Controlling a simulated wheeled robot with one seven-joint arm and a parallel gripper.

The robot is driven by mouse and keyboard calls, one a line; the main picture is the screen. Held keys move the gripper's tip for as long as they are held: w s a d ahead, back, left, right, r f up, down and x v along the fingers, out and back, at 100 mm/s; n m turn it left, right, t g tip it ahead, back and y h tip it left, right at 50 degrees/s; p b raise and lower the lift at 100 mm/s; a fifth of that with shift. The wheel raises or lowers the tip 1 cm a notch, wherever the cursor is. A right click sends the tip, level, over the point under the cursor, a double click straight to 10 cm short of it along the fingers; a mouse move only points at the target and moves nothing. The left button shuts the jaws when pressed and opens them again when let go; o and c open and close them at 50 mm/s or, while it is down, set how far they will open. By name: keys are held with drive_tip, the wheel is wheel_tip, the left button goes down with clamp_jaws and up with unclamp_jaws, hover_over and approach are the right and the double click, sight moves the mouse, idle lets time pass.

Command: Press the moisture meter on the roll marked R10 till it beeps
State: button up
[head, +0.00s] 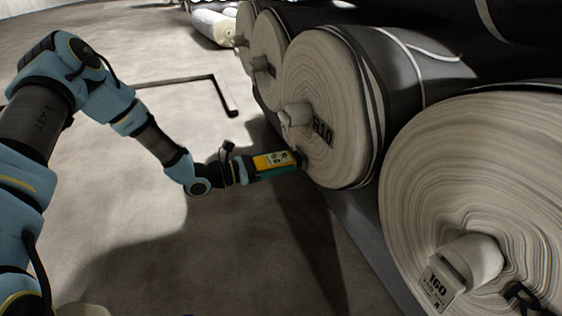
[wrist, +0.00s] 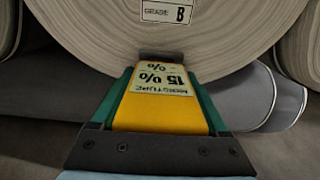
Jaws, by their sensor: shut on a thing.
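The roll marked R10 (head: 325,85) lies on its side in the row, its pale layered end facing my arm, with the R10 mark beside its core. My gripper (head: 250,168) is shut on the yellow moisture meter (head: 273,160). In the wrist view the meter (wrist: 165,112) sits between the green fingers of my gripper (wrist: 165,105), its label reading moisture and 15 %, upside down. The meter's dark front end meets or nearly meets the lower part of the roll's end face; I cannot tell firm contact. A "Grade B" label (wrist: 166,11) shows on the roll face above it.
More rolls (head: 266,50) lie behind R10. The concrete floor (head: 180,255) left of the row is open, with a dark angled line (head: 215,82) on it.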

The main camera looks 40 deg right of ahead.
sight(257, 167)
drive_tip(key=shift+p+v, duration=0.95)
drive_tip(key=shift+v, duration=2.35)
